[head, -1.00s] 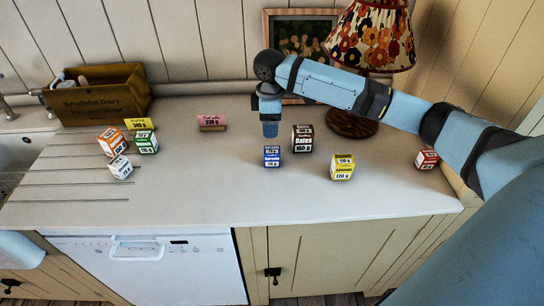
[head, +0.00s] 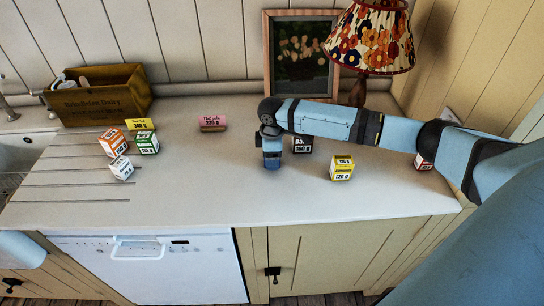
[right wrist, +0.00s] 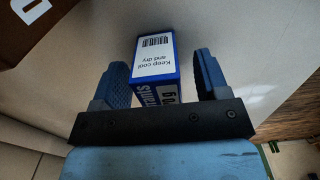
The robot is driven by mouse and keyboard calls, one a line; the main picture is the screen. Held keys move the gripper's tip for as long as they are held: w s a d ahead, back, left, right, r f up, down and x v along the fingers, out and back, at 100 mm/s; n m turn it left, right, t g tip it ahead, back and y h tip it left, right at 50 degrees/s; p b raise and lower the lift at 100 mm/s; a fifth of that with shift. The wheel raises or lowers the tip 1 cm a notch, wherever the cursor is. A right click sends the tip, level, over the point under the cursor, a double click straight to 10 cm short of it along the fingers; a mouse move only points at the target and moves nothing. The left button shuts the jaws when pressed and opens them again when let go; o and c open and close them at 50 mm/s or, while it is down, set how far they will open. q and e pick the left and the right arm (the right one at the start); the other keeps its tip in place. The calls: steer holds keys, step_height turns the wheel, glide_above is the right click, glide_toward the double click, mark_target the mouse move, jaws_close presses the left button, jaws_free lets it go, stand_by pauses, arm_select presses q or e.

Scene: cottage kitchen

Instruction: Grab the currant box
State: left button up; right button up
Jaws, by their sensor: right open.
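The currant box (right wrist: 153,55) is blue and white, with "Keep cool and dry" on its top and part of the name on its side. In the right wrist view it stands between the two fingers of my right gripper (right wrist: 160,65), with a visible gap on each side. The gripper is open. In the head view the right gripper (head: 271,162) points down at the box's place and hides it. My left gripper is not in view.
Close by stand the dark dates box (head: 302,145) and a yellow box (head: 342,168). A red box (head: 424,161) is partly behind my arm. An orange box (head: 111,141), a green box (head: 147,143) and a white box (head: 121,167) stand left, near a wooden crate (head: 100,105).

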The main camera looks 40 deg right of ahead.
steer(key=c, duration=1)
